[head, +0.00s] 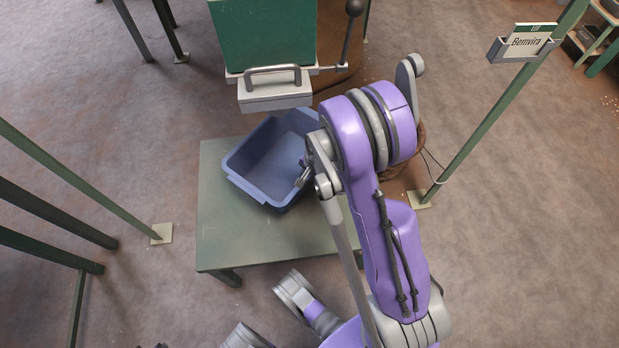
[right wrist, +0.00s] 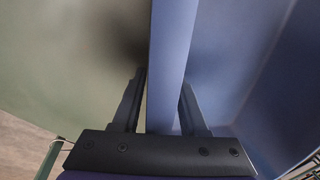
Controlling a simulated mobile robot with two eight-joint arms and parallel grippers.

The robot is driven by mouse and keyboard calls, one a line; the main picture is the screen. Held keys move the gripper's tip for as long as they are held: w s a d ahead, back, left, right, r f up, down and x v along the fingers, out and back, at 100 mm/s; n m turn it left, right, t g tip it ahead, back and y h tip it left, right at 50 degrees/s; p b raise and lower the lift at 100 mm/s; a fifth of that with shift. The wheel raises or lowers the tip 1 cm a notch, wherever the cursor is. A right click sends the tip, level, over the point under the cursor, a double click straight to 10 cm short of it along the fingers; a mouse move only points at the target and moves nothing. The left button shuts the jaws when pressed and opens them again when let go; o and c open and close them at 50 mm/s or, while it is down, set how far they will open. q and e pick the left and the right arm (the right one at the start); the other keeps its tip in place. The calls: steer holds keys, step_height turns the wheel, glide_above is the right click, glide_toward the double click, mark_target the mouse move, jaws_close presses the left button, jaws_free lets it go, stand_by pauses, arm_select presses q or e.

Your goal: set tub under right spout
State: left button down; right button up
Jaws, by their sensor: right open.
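The blue tub (head: 250,187) stands empty and slightly turned on a low green table (head: 235,235). A green hopper (head: 265,35) with a grey spout gate and bar handle (head: 274,92) hangs just beyond the tub's far edge in the head view. Whether the tub is under that spout I cannot tell. My right gripper (head: 304,176) is at the tub's right side. In the right wrist view my right gripper (right wrist: 162,90) is open, its fingers on either side of the tub wall (right wrist: 173,50). My arm hides the tub's right edge. My left gripper is not in view.
A lever with a dark knob (head: 354,8) sticks up beside the hopper. A green post (head: 500,105) at the right carries a sign (head: 526,42) reading "Bemvira". A brown basket (head: 420,150) stands partly behind my arm. The table's front left is clear.

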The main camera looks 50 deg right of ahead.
steer(key=shift+r, duration=0.2)
steer(key=r+p, duration=0.1)
steer(key=r, duration=0.3)
steer(key=s+r+p, duration=0.1)
steer(key=r, duration=0.3)
steer(key=s+r+p, duration=0.1)
steer(key=r+p, duration=0.1)
steer(key=r, duration=0.1)
steer(key=shift+d+r, duration=0.1)
steer(key=shift+r, duration=0.3)
